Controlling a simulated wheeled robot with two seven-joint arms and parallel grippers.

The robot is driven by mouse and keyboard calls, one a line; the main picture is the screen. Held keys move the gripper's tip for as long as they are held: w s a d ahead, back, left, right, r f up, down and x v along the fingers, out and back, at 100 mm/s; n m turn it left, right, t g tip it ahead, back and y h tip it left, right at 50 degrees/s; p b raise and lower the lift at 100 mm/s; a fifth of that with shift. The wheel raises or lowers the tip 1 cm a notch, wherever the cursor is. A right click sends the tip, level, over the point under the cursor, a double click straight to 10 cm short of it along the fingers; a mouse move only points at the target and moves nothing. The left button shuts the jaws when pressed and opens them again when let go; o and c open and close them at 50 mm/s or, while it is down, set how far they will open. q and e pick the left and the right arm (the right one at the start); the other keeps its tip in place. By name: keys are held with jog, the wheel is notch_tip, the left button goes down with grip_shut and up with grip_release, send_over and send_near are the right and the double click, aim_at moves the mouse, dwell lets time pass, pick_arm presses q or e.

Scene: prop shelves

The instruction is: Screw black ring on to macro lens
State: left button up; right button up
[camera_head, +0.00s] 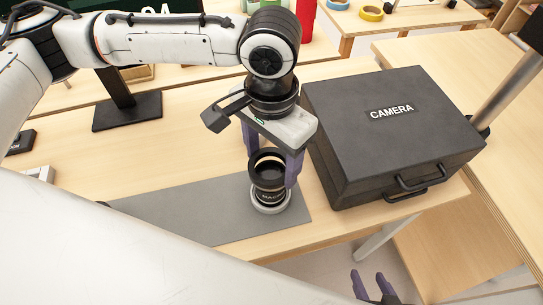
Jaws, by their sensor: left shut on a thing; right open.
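The macro lens (270,194), dark with white lettering, stands upright on the grey mat, with a pale ring around its base. The black ring (268,163) is at the top of the lens, opening upward; I cannot tell whether it is threaded on or only resting there. My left gripper (271,160) reaches down from above, its purple fingers shut on the black ring, one on each side. My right gripper (371,284) is open and empty at the bottom edge, in front of the table and away from the lens.
A closed black case marked CAMERA (390,135) stands close to the right of my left gripper. A black monitor stand (128,112) is at the back left. A white arm link of mine hides the lower left.

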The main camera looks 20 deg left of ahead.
pick_arm(q)
jog(key=shift+p, duration=0.55)
dwell(0.4)
jog(key=shift+f, duration=0.75)
dwell(2.0)
jog(key=o, duration=1.1)
jog(key=shift+o, duration=0.5)
jog(key=shift+o, duration=1.4)
jog(key=shift+r, duration=0.1)
notch_tip(320, 180, up, 7)
jog(key=shift+s, duration=0.1)
